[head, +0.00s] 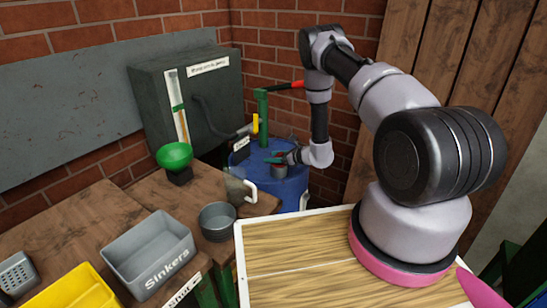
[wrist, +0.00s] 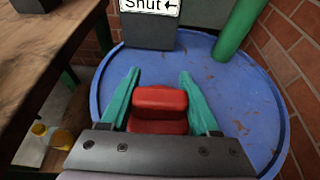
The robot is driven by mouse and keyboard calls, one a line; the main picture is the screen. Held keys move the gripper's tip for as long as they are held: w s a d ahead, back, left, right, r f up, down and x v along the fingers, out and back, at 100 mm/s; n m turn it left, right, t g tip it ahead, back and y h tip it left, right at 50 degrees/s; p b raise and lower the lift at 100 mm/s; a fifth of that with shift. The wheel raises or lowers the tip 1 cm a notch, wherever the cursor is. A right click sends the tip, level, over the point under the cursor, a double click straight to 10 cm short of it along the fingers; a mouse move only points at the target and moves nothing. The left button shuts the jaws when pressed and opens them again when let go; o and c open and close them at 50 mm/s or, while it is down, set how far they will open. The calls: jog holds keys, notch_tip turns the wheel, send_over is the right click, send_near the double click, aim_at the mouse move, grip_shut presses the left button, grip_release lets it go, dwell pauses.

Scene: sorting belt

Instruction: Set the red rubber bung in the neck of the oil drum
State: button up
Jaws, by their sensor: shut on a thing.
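The oil drum (head: 290,190) is blue and stands beyond the tables in the head view. Its worn blue top (wrist: 240,90) fills much of the wrist view. My gripper (wrist: 160,86) has two teal fingers and is shut on the red rubber bung (wrist: 160,100), which sits between them. In the head view my gripper (head: 276,157) is over the drum top, with a short grey cylinder (head: 279,171) just below it. I cannot tell whether this cylinder is the neck or whether the bung touches it. The bung's underside is hidden.
A green post (head: 262,115) with a red handle rises at the drum's back edge. A "Shut" sign (wrist: 149,6) stands on a dark block there.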

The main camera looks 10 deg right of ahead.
jog(key=shift+f, duration=0.2)
jog(key=o, duration=1.2)
jog(key=v, duration=1)
jog(key=shift+s+d+r, duration=0.15)
jog(key=shift+s+d, duration=0.1)
